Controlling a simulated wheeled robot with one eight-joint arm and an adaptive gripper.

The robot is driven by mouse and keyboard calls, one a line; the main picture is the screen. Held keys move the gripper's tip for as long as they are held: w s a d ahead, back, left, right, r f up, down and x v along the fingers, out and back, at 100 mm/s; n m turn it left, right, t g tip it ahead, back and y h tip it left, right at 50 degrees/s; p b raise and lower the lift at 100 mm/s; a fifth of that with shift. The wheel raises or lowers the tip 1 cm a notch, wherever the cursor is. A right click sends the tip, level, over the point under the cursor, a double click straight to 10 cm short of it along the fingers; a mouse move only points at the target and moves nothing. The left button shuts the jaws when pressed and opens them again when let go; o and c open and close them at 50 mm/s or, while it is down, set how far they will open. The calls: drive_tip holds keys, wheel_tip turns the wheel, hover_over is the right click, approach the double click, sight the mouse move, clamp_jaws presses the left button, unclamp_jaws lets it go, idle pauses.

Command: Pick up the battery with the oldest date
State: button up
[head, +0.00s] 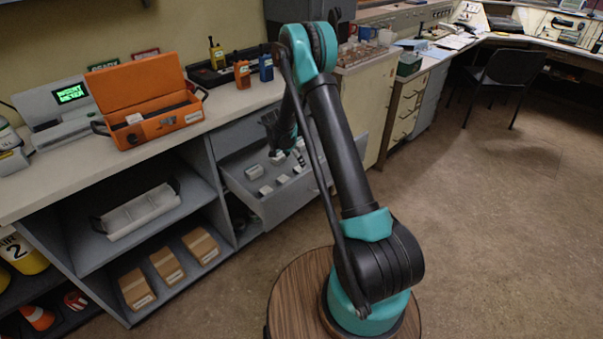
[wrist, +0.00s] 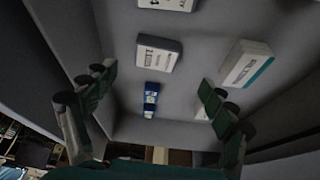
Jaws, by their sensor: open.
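An open grey drawer (head: 288,203) below the counter holds several small battery-like blocks. In the wrist view there is a white block with dark print (wrist: 158,53), a white block with a teal stripe (wrist: 247,64), a small blue-and-white one (wrist: 151,99) and a white one at the top edge (wrist: 168,4). Another pale block is partly hidden behind the right finger. The dates are too small to read. My gripper (wrist: 156,86) is open and empty above the drawer, its fingers either side of the blue-and-white piece's column. In the head view my arm hides part of the drawer.
An open orange case (head: 165,128) and a device with a green display (head: 72,95) stand on the counter (head: 50,181). Drawer walls stand close around the gripper.

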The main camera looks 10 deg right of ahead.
sight(301, 169)
drive_tip(key=shift+s+x, duration=0.1)
drive_tip(key=shift+x, duration=1.7)
drive_tip(key=shift+s+x, duration=0.15)
drive_tip(key=shift+x, duration=1.7)
drive_tip(key=shift+d, duration=0.15)
drive_tip(key=c, duration=1.3)
